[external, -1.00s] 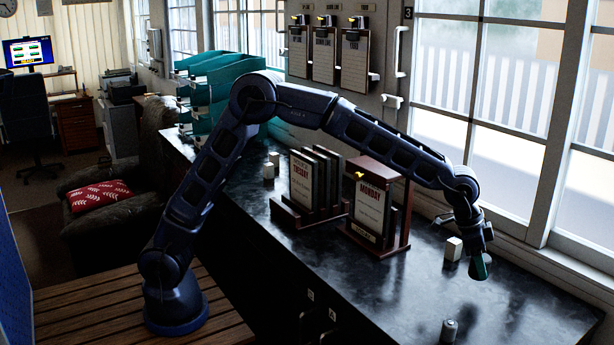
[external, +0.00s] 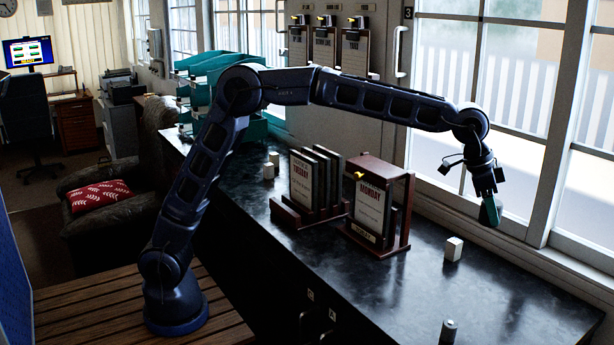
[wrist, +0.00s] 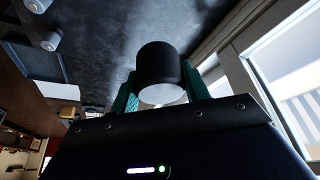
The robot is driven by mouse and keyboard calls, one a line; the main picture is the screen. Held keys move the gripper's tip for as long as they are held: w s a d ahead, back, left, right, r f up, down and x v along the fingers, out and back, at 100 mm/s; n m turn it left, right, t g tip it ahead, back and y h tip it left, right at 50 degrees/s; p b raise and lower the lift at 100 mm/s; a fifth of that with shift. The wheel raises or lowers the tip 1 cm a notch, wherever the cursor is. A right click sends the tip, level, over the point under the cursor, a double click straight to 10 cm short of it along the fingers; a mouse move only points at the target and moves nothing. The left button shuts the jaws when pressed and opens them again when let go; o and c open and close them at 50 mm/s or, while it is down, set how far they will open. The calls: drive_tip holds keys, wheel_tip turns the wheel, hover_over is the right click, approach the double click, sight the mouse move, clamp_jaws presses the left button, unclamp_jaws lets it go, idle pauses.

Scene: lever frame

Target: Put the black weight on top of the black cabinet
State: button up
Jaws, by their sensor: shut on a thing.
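My gripper (external: 490,211) is raised above the far right part of the long black cabinet (external: 400,295), near the window. In the wrist view its teal fingers are shut on the black weight (wrist: 157,63), a dark cylinder with a pale end facing the camera. The weight is clear of the dark glossy top, which shows behind it in the wrist view (wrist: 105,45). In the external view the weight is too small and dark to tell apart from the fingers.
A wooden frame with a MONDAY card (external: 369,212) and a rack with a TUESDAY card (external: 303,180) stand left of my gripper. The window (external: 490,100) is close behind.

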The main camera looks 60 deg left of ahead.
drive_tip(key=w+a+f+n, duration=0.1)
drive_tip(key=w+a+f, duration=0.3)
drive_tip(key=a, duration=0.6)
drive_tip(key=w+a+f+n, duration=0.1)
drive_tip(key=w+a, duration=0.5)
drive_tip(key=a, duration=0.4)
drive_tip(key=w+a+f+n, duration=0.1)
drive_tip(key=w+a+f, duration=0.3)
drive_tip(key=a, duration=0.6)
drive_tip(key=w+a+f+n+t+y, duration=0.15)
drive_tip(key=a+n, duration=0.25)
drive_tip(key=a, duration=2.1)
drive_tip(key=s+a+n+y, duration=0.1)
drive_tip(key=a+n+y, duration=0.15)
drive_tip(key=a, duration=2.35)
drive_tip(key=s+a+r+n, duration=0.2)
drive_tip(key=a, duration=0.6)
drive_tip(key=s+a+r+n, duration=0.2)
drive_tip(key=s+a, duration=0.1)
drive_tip(key=a, duration=0.6)
drive_tip(key=s+a+r+n+g+y, duration=0.1)
drive_tip(key=s+a+r+n, duration=0.2)
drive_tip(key=s+a, duration=0.9)
drive_tip(key=s+a+r+n+y, duration=0.25)
drive_tip(key=s+a, duration=0.55)
drive_tip(key=a, duration=0.8)
drive_tip(key=shift+h, duration=0.45)
drive_tip(key=f, duration=1.8)
drive_tip(key=shift+d+f, duration=0.25)
drive_tip(key=shift+f, duration=0.1)
